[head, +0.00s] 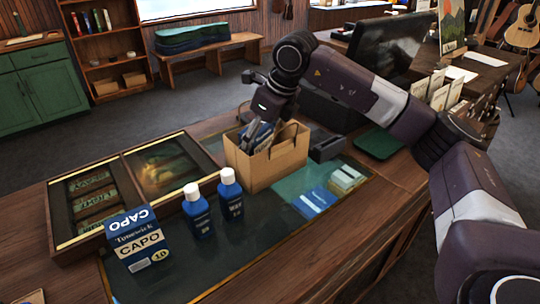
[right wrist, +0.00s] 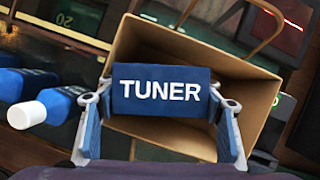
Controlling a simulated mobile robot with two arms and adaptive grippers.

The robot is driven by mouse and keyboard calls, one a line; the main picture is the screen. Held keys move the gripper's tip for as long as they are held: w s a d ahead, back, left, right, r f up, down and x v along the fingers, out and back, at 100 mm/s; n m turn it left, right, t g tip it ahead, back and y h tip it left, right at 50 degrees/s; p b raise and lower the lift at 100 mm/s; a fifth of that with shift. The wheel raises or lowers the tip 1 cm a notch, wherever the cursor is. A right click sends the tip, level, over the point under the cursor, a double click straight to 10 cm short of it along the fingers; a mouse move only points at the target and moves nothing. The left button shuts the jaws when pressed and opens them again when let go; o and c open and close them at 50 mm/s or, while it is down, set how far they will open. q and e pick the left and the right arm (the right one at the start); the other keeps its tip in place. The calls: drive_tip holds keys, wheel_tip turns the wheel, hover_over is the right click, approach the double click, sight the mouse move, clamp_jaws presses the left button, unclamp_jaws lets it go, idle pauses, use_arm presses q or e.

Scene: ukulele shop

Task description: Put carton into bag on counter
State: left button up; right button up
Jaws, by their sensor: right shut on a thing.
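The blue carton (right wrist: 160,105), labelled TUNER, is between the fingers of my right gripper (head: 260,138), which is shut on it. In the right wrist view, the carton is at the mouth of the open brown paper bag (right wrist: 190,45), with the bag's inside showing behind and below it. In the head view the bag (head: 278,168) stands upright on the counter (head: 250,275), and the gripper reaches down into its top from above. The carton is mostly hidden there by the fingers and the bag's rim. My left gripper is not in view.
Two blue bottles with white caps, a left one (head: 198,215) and a right one (head: 231,198), stand left of the bag. A CAPO box (head: 138,240) stands at the front left. Framed display cases (head: 160,165) lie behind. Small packets (head: 315,201) lie right of the bag.

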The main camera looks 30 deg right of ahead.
drive_tip(key=shift+f+b, duration=0.75)
drive_tip(key=shift+f, duration=0.25)
idle(0.3)
drive_tip(key=o, duration=1.3)
drive_tip(key=v, duration=1.2)
drive_tip(key=shift+r, duration=0.1)
